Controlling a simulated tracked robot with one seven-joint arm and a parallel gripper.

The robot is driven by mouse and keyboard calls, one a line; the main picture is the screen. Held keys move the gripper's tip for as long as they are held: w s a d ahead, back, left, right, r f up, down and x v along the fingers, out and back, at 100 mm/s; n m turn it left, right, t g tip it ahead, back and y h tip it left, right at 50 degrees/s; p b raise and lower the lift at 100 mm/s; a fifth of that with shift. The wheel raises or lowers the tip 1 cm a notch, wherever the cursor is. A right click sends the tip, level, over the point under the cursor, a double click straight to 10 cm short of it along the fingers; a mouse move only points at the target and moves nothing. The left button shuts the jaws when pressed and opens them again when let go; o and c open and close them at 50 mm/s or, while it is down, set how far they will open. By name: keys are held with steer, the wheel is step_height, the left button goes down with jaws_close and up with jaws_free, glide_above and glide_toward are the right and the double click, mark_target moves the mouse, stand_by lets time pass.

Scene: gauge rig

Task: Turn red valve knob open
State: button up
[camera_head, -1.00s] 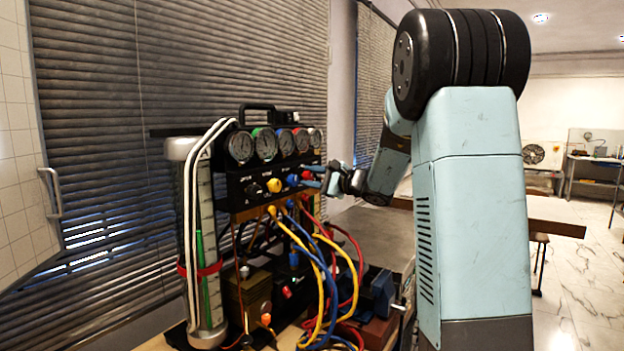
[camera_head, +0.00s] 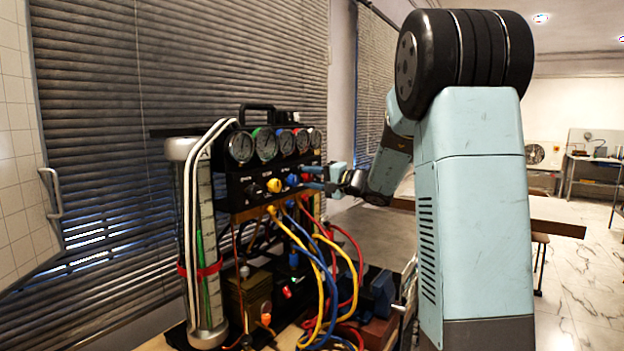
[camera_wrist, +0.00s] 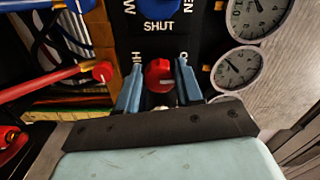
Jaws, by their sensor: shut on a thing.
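The red valve knob (camera_wrist: 158,76) sits on the black panel (camera_wrist: 160,45) between the two blue fingers of my gripper (camera_wrist: 159,88) in the wrist view. The fingers are shut on the knob, one on each side. Panel lettering beside it is partly hidden by the fingers. In the head view my gripper (camera_head: 315,178) reaches the right end of the gauge rig's panel (camera_head: 262,188). The red knob (camera_head: 306,176) is only a small patch there, partly covered by the fingers.
A blue knob (camera_wrist: 160,6) marked SHUT is beside the red one. Several gauges (camera_head: 265,144) stand above the panel. Yellow, blue and red hoses (camera_head: 326,265) hang below. A clear cylinder (camera_head: 203,250) stands at the left.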

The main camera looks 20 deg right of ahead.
steer(key=shift+f, duration=0.35)
steer(key=o, duration=0.7)
steer(key=shift+s, duration=0.1)
steer(key=o, duration=0.3)
steer(key=shift+r, duration=0.2)
steer(key=shift+o, duration=0.2)
steer(key=v, duration=1.3)
steer(key=shift+s+d, duration=0.2)
